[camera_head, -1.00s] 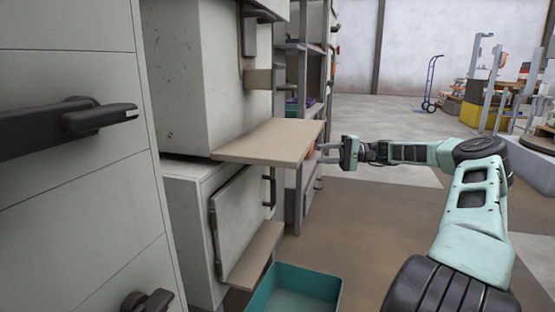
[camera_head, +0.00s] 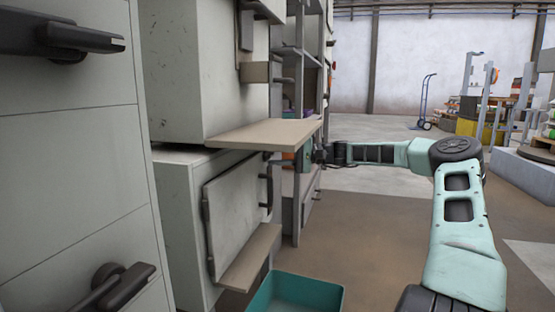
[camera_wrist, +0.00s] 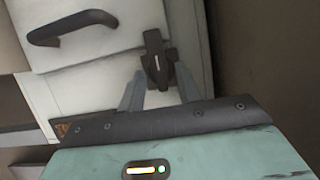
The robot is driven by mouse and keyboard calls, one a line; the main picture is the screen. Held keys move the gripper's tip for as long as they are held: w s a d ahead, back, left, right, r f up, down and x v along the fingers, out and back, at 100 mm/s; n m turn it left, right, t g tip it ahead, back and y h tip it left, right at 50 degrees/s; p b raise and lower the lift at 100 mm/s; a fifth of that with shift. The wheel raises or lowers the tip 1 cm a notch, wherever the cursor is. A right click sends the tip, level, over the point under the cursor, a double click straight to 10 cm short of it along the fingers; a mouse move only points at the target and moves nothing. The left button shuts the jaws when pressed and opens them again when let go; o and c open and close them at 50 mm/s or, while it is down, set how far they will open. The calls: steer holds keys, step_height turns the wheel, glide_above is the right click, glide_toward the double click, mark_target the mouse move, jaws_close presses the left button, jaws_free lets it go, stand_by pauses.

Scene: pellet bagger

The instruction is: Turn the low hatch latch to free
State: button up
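The low hatch (camera_head: 236,212) is a grey panel under a tan shelf in the head view, with a dark bar handle (camera_head: 267,186) at its right edge; the handle also shows in the wrist view (camera_wrist: 72,27). In the wrist view a small dark latch (camera_wrist: 155,48) with a white mark stands roughly upright beside the hatch edge. My gripper (camera_wrist: 160,76) is open, one finger to each side of the latch's lower part. I cannot tell whether the fingers touch it. In the head view my gripper (camera_head: 292,160) is partly hidden by the shelf.
The tan shelf (camera_head: 262,135) juts out just above my gripper. A lower ledge (camera_head: 250,258) and a teal bin (camera_head: 297,294) are below. A grey cabinet with dark handles (camera_head: 70,160) stands at left. The floor to the right is open.

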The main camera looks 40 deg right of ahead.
steer(key=shift+c, duration=0.3)
jaws_close()
